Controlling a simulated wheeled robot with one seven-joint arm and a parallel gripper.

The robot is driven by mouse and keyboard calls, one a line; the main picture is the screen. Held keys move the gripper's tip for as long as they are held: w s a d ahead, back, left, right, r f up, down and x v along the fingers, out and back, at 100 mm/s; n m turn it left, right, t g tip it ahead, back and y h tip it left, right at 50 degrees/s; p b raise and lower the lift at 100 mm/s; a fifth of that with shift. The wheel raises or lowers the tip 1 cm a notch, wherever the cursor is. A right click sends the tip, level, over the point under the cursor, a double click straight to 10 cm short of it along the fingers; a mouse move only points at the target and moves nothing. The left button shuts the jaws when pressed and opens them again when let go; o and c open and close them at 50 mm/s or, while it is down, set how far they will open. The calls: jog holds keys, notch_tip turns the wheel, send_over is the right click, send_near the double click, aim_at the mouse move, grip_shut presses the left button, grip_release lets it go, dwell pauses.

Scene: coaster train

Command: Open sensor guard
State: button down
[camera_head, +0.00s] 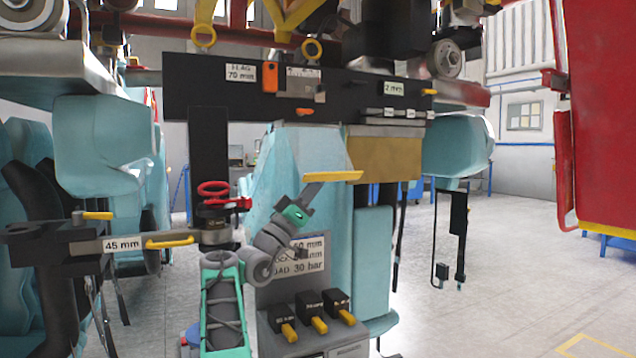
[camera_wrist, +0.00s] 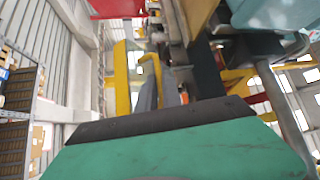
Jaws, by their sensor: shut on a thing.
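An ochre panel (camera_head: 383,158), which looks like the sensor guard, hangs below the right end of a long black beam; I cannot tell whether it has swung from its closed place. A slim yellow bar (camera_head: 333,176) crosses in front of the panel's lower left corner. My gripper (camera_head: 309,192) is at the left part of this bar, shut on it, at the end of my grey and teal arm. In the wrist view my grey fingers (camera_wrist: 158,92) stand beside a yellow part (camera_wrist: 122,80); the contact itself is partly hidden. An ochre surface (camera_wrist: 198,14) shows at the top.
The black beam (camera_head: 220,88) carries labelled gauges and an orange clip (camera_head: 269,79). A black bracket with a 45 mm label (camera_head: 122,244) stands left. A grey console (camera_head: 300,295) with yellow levers is below. A red panel (camera_head: 603,110) is far right.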

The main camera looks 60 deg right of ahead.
jog(key=shift+a+r, duration=0.15)
jog(key=shift+r, duration=0.15)
jog(key=c, duration=1.8)
grip_release()
jog(key=shift+c, duration=0.2)
jog(key=o, duration=0.3)
jog(key=shift+f, duration=0.2)
jog(key=v, duration=0.7)
jog(key=shift+w+a+f+b, duration=0.1)
jog(key=shift+a+f+b, duration=0.15)
jog(key=shift+b, duration=0.1)
